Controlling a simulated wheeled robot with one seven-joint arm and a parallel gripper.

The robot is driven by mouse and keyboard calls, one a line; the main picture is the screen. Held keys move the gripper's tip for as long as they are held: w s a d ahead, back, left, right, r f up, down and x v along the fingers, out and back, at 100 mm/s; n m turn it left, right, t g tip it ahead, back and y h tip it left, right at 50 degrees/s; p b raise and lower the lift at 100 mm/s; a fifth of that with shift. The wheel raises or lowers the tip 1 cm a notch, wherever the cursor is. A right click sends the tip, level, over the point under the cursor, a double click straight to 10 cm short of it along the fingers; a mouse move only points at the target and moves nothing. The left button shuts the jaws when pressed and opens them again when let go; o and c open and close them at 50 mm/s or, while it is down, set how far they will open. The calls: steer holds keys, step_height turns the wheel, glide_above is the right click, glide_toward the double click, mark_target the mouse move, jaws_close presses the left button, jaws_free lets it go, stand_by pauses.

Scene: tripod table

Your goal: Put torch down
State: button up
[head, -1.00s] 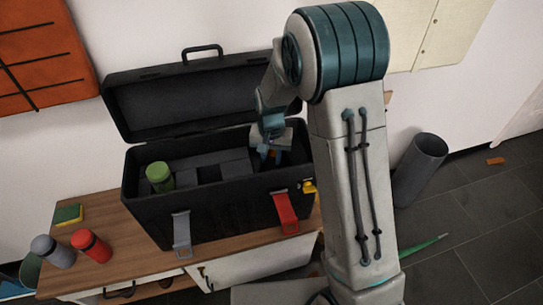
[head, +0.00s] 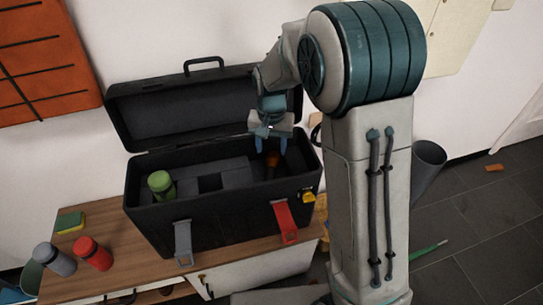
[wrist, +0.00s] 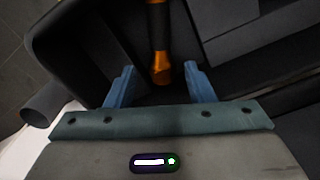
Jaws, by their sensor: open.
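An orange-and-black torch (head: 271,166) rests inside the right part of the open black toolbox (head: 228,215). In the wrist view the torch (wrist: 160,45) shows its orange end between and just beyond my fingertips, its dark part reaching to the top edge. My gripper (head: 271,147) is open and empty above the toolbox's right part, with its blue fingers apart and pointing down. In the wrist view my gripper (wrist: 161,72) has one finger on each side of the torch's line, with nothing held. I cannot see exactly what lies under the torch.
A green cylinder (head: 161,185) stands in the toolbox's left part. The raised lid (head: 190,108) is behind. Red (head: 92,253) and grey (head: 54,259) bottles and a green-yellow sponge (head: 70,222) are on the wooden top at left. A grey bin (head: 428,165) stands on the floor at right.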

steer(key=s+d+r+n, duration=0.1)
steer(key=s+d+r, duration=0.5)
steer(key=s+r, duration=0.3)
steer(key=s+d+n+t, duration=0.1)
steer(key=s+d, duration=0.3)
steer(key=s, duration=0.8)
steer(key=shift+s+n+t, duration=0.3)
steer(key=shift+t, duration=0.1)
steer(key=shift+r, duration=0.1)
